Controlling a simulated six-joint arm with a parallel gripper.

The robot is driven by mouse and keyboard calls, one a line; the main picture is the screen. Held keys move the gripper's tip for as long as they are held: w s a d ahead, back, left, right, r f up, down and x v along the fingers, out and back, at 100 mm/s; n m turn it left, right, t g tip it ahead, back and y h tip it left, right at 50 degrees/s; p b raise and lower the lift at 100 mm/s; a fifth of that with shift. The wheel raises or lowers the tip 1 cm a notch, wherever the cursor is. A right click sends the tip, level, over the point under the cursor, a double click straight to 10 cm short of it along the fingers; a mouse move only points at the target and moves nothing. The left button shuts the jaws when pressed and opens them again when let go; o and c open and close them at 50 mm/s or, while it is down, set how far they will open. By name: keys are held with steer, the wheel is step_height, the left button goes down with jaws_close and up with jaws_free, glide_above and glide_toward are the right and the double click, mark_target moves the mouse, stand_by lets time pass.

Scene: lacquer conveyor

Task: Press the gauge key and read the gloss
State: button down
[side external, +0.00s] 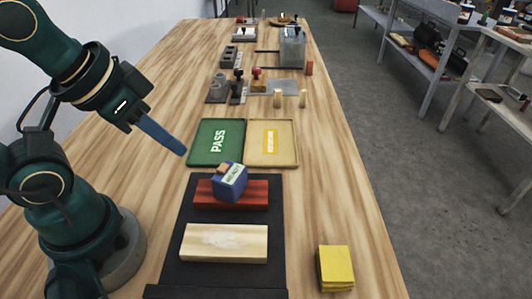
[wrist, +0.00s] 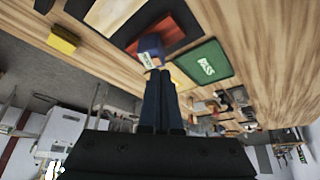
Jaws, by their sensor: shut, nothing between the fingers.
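The blue gauge (side external: 230,186) stands on a glossy red panel (side external: 203,195) on the black conveyor belt. A small orange key (side external: 222,168) is on its top, and a pale label or display on it is too small to read. A pale wooden panel (side external: 225,243) with a whitish patch lies in front on the same belt. My gripper (side external: 183,153) is shut and empty, up and to the left of the gauge, apart from it. In the wrist view the shut fingers (wrist: 160,78) point towards the gauge (wrist: 150,44), whose lower part they adjoin in the picture.
A green PASS tray (side external: 202,154) and a tan tray (side external: 287,162) with a yellow label lie just behind the belt. Stamps, small blocks and containers stand farther back.

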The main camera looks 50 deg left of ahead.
stand_by(0.3)
step_height(320, 180, up, 3)
steer(key=m+t+y, duration=0.3)
steer(key=m+y, duration=0.1)
steer(key=m, duration=1.8)
glide_above(222, 175)
steer(key=shift+f, duration=0.15)
steer(key=shift+f, duration=4.3)
